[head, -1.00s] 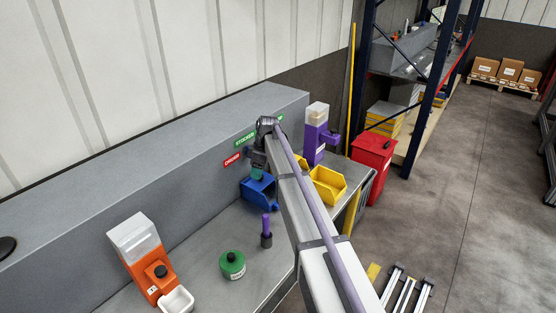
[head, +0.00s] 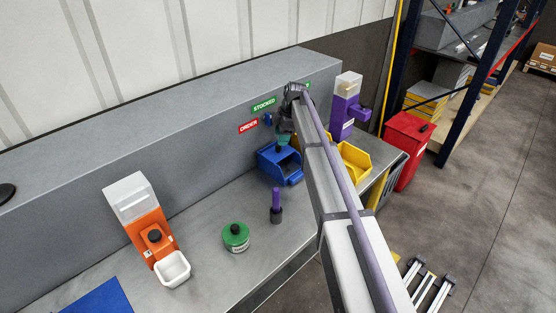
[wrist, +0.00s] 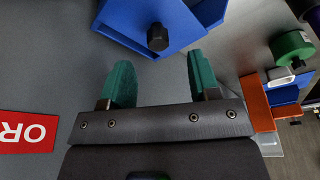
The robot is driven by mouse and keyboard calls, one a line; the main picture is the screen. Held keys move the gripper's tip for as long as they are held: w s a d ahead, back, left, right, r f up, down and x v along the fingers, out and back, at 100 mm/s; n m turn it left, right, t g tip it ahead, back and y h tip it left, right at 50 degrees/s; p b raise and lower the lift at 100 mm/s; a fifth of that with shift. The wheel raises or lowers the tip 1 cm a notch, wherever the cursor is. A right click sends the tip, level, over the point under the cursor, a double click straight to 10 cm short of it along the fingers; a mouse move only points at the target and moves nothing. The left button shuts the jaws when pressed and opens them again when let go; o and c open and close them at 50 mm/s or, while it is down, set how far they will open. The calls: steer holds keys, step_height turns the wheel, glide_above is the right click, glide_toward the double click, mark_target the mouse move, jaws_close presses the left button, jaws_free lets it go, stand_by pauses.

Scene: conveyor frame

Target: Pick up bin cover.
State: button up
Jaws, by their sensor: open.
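A blue bin (head: 281,168) stands on the grey bench against the raised back panel. In the wrist view, a blue part (wrist: 172,22) with a black knob (wrist: 158,37) fills the top; I cannot tell for sure whether it is the bin cover or the bin's own wall. My gripper (wrist: 160,62) is open, its two green fingers apart and empty, with the knob just beyond and between the fingertips. In the head view my gripper (head: 283,143) is above the blue bin's back edge, partly hidden by my arm.
A yellow bin (head: 354,160) and a purple dispenser (head: 342,117) stand to the right. A purple-handled tool (head: 276,203), green round container (head: 236,236) and orange dispenser (head: 150,230) stand to the left. A flat blue panel (head: 98,300) lies at bottom left. A red bin (head: 405,150) stands beyond the bench.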

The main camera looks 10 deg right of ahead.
steer(key=shift+w+f, duration=0.1)
steer(key=shift+f, duration=0.05)
steer(key=b+x, duration=0.5)
steer(key=shift+d+f, duration=0.15)
steer(key=shift+r, duration=0.2)
steer(key=c, duration=1)
steer(key=shift+r+p, duration=0.5)
steer(key=shift+p, duration=0.25)
step_height(320, 180, up, 7)
steer(key=p, duration=0.7)
steer(key=s+d, duration=0.5)
steer(key=s, duration=0.3)
steer(key=s+d+b, duration=0.1)
steer(key=s+d, duration=0.4)
steer(key=s, duration=0.3)
steer(key=shift+s+d+f, duration=0.4)
steer(key=shift+f, duration=0.1)
